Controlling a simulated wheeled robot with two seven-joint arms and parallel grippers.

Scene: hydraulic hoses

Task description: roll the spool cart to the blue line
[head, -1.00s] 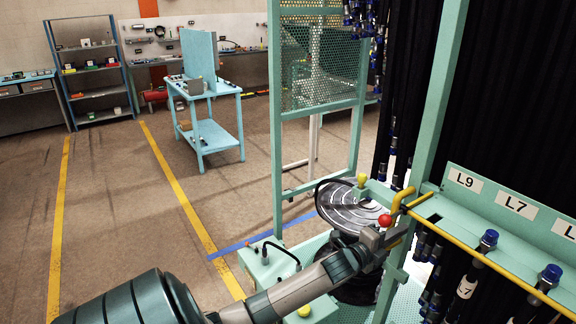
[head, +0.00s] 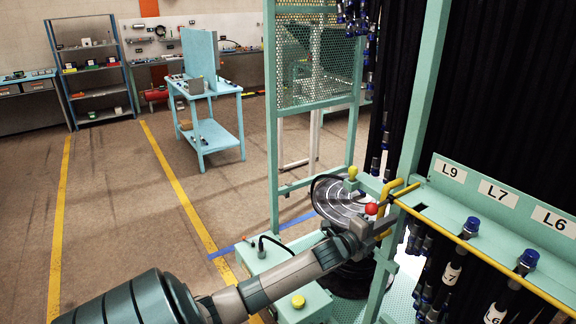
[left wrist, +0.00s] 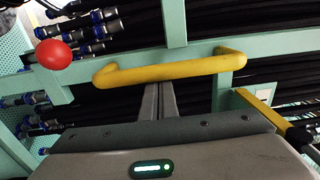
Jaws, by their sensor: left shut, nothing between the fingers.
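The spool cart (head: 271,130) is a tall teal frame on the right, with black hoses, a round spool (head: 335,195) and labels L9, L7, L6. The blue line (head: 235,248) lies on the floor; it runs behind the cart's near-left base. My left gripper (head: 372,232) is at the cart's yellow handle (head: 400,196), beside a red knob (head: 371,208). In the left wrist view the fingers (left wrist: 160,92) are together just below the yellow handle (left wrist: 170,68), with nothing between them; I cannot tell if they touch it. My right gripper is out of view.
A light-blue table (head: 206,130) stands on the floor beyond the cart. Shelves (head: 92,70) and workbenches line the back wall. Yellow floor lines (head: 178,190) run across open floor at left.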

